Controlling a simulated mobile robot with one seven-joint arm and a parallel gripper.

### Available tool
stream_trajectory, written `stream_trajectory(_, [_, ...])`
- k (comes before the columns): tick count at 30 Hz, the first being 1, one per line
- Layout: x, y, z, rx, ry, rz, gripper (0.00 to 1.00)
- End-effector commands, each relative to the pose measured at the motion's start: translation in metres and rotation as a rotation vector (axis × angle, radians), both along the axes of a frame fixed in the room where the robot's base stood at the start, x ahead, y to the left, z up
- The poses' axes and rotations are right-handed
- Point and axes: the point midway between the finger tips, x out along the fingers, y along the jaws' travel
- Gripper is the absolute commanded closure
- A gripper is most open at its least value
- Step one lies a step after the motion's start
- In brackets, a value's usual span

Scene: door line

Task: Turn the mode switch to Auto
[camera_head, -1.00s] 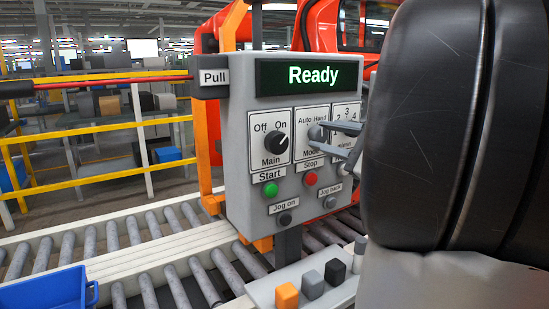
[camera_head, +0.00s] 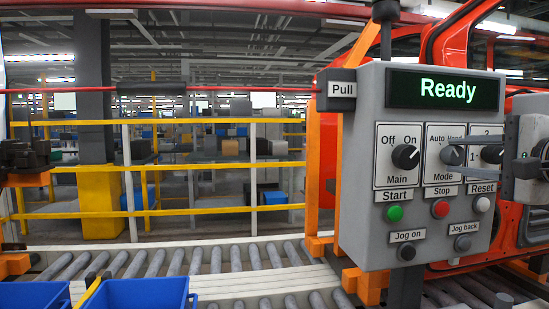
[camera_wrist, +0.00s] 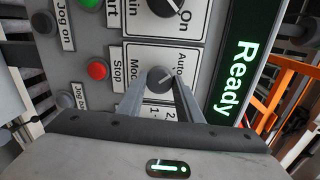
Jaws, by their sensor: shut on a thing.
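The mode switch (camera_head: 452,155) is a round grey knob on the grey control panel, labelled Auto, Hand and Mode. It also shows in the wrist view (camera_wrist: 160,77), where the panel appears turned on its side. My gripper (camera_head: 466,153) reaches in from the right in the head view. In the wrist view its two fingers (camera_wrist: 158,90) are shut on the knob, one on each side. A pale mark on the knob slants to the upper right there, towards the Auto label (camera_wrist: 180,64). The Hand label is partly covered by the fingers.
The Main knob (camera_head: 405,156) sits left of the mode switch, and a selector knob (camera_head: 491,154) sits right. Start (camera_head: 394,213), Stop (camera_head: 440,209) and Reset (camera_head: 481,204) buttons lie below. The display (camera_head: 444,90) reads Ready. A roller conveyor (camera_head: 230,260) runs below.

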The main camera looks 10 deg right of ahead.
Motion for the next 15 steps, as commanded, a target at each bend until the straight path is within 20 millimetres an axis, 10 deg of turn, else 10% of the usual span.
stream_trajectory(12, [0.0,-0.0002,-0.001,-0.008,0.002,0.0,0.9])
stream_trajectory(13, [0.0,-0.0002,-0.001,-0.007,0.002,0.0,0.63])
stream_trajectory(15, [0.0,-0.0002,-0.0009,-0.007,0.001,0.0,0.51])
